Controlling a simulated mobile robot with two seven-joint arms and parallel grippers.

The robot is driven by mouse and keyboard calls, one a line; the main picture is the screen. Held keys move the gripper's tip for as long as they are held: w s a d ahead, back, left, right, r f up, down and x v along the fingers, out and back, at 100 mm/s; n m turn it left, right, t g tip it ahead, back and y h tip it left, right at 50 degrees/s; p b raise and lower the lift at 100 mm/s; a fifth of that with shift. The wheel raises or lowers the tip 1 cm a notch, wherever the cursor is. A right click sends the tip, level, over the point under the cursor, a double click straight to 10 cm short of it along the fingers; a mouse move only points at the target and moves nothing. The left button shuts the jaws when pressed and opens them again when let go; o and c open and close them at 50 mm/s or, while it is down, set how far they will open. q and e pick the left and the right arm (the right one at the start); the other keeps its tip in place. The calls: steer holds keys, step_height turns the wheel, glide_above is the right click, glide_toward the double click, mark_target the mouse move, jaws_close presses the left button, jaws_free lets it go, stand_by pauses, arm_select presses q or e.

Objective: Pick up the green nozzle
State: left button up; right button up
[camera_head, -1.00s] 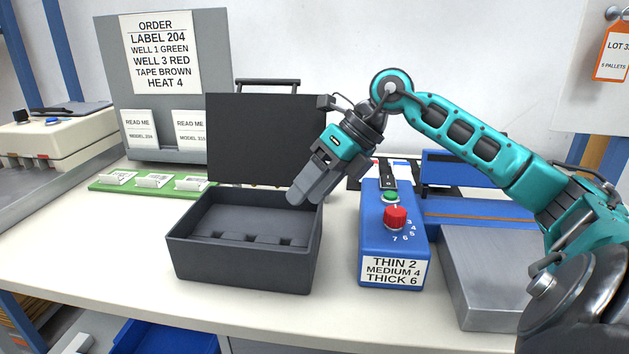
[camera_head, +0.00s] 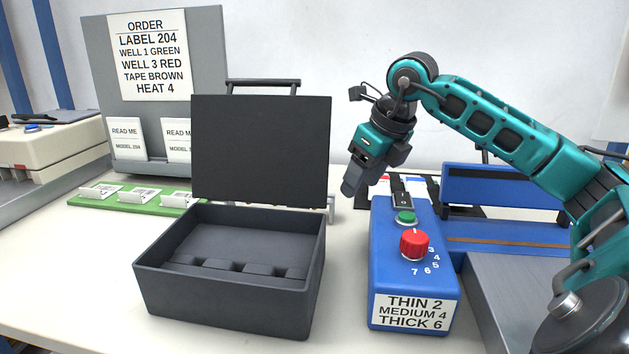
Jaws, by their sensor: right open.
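I see no green nozzle in the head view. My right gripper (camera_head: 356,178) hangs in the air, pointing down and to the left, above the gap between the case lid and the blue control box. Its jaws are open, with nothing visible between them. The black case (camera_head: 235,300) stands open on the table, its lid (camera_head: 262,150) upright. The wells along its front look empty, though their bottoms are partly hidden. My left gripper is out of view.
A blue control box (camera_head: 385,275) with a red knob (camera_head: 414,243) and green button (camera_head: 405,217) stands right of the case. A blue machine with a metal plate (camera_head: 515,300) is farther right. A grey order board (camera_head: 205,60) and green label strip (camera_head: 130,207) stand back left.

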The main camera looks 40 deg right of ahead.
steer(key=w+p, duration=0.9)
steer(key=p, duration=0.1)
steer(key=shift+a, duration=0.15)
steer(key=shift+w, duration=0.3)
steer(key=b+x, duration=0.2)
steer(key=x, duration=0.2)
steer(key=shift+f+b, duration=0.15)
steer(key=shift+b, duration=0.15)
steer(key=shift+w+f, duration=0.15)
steer(key=shift+f, duration=0.15)
steer(key=shift+f+b, duration=0.15)
steer(key=shift+b, duration=0.15)
